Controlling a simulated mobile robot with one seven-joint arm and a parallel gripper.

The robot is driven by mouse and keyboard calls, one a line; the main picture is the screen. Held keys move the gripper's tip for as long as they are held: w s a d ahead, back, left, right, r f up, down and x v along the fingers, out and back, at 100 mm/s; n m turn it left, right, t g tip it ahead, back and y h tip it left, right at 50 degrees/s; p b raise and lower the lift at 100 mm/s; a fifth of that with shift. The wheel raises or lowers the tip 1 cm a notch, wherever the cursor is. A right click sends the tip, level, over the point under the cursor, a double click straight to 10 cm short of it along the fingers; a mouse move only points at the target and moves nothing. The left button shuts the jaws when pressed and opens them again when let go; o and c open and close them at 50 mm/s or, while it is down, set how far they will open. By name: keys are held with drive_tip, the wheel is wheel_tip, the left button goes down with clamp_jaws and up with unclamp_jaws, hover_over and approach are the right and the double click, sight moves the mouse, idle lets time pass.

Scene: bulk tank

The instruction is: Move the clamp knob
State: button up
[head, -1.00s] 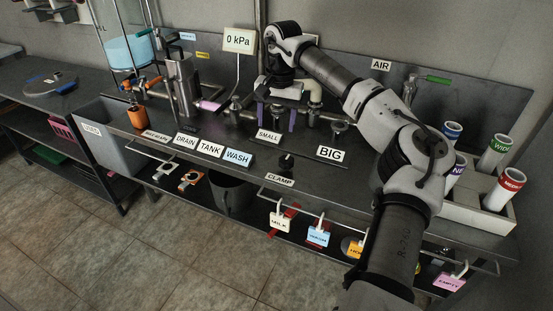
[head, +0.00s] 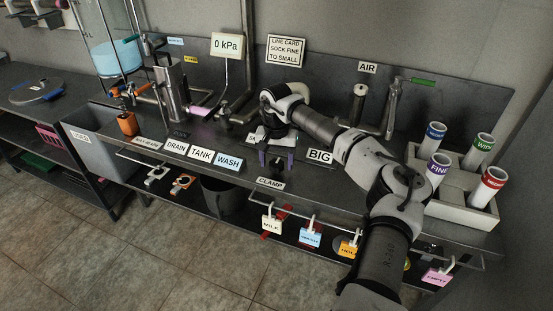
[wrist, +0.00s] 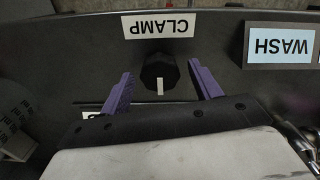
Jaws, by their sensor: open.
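The clamp knob (wrist: 160,72) is a black round knob with a white pointer line, standing on the dark counter by the CLAMP label (wrist: 159,24). My gripper is open and empty. In the head view my gripper (head: 276,160) points down over the counter's front part, just behind the CLAMP label (head: 270,183). The knob is mostly hidden there by the fingers.
The BIG sign (head: 319,156) stands right of my gripper, and the WASH sign (head: 229,162) stands left. A rail with hanging tags runs along the front edge. A crate (head: 449,212) with labelled tubes is at the right. A gauge panel reads 0 kPa (head: 226,45).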

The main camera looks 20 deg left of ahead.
drive_tip(key=shift+f, duration=0.15)
drive_tip(key=shift+c, duration=0.4)
drive_tip(key=c, duration=0.9)
